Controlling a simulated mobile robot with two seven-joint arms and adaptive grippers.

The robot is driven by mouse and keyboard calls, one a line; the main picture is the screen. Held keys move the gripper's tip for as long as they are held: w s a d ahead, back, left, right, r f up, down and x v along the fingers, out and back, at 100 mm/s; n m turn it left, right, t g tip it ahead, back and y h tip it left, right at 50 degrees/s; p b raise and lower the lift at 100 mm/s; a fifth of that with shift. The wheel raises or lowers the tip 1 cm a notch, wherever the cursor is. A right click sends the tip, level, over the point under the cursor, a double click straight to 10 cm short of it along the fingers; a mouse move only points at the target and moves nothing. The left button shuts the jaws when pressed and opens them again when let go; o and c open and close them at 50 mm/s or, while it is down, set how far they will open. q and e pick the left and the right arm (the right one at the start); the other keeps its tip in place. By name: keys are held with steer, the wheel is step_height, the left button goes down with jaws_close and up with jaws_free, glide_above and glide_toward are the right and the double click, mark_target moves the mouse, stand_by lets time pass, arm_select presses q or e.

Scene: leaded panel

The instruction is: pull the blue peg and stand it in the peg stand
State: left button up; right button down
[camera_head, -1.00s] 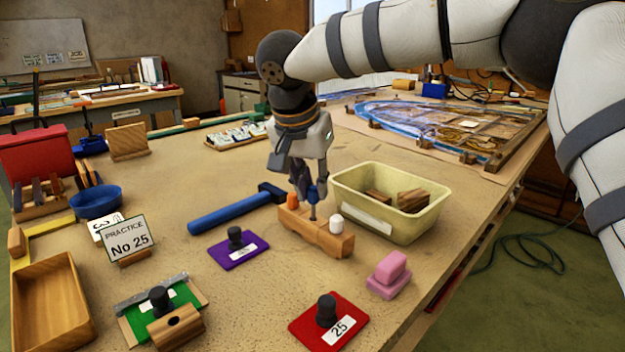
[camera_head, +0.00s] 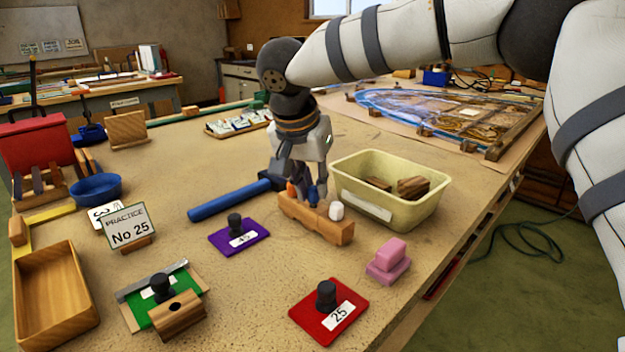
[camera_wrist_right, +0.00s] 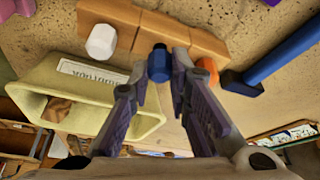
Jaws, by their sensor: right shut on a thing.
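The blue peg (camera_head: 313,196) is upright at the middle of a long wooden block (camera_head: 333,231), between an orange peg (camera_head: 291,190) and a white peg (camera_head: 336,211). My right gripper (camera_head: 310,190) points down over the block, shut on the blue peg. In the right wrist view the blue peg (camera_wrist_right: 160,64) is between the fingertips, with the wooden block (camera_wrist_right: 150,36) behind it. My left gripper is not in view.
A cream bin (camera_head: 425,213) with wood pieces stands close right of the block. A blue-handled hammer (camera_head: 232,198) lies to the left. Purple (camera_head: 222,238) and red (camera_head: 308,312) plates with dark knobs and a pink block (camera_head: 390,256) are in front. Bare table lies between them.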

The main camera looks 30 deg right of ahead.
steer(key=shift+f, duration=0.45)
steer(key=c, duration=1.4)
jaws_free()
steer(key=shift+r, duration=0.1)
steer(key=v, duration=1.1)
steer(key=shift+s+a+r, duration=0.1)
steer(key=shift+a+r, duration=0.05)
steer(key=shift+r, duration=0.2)
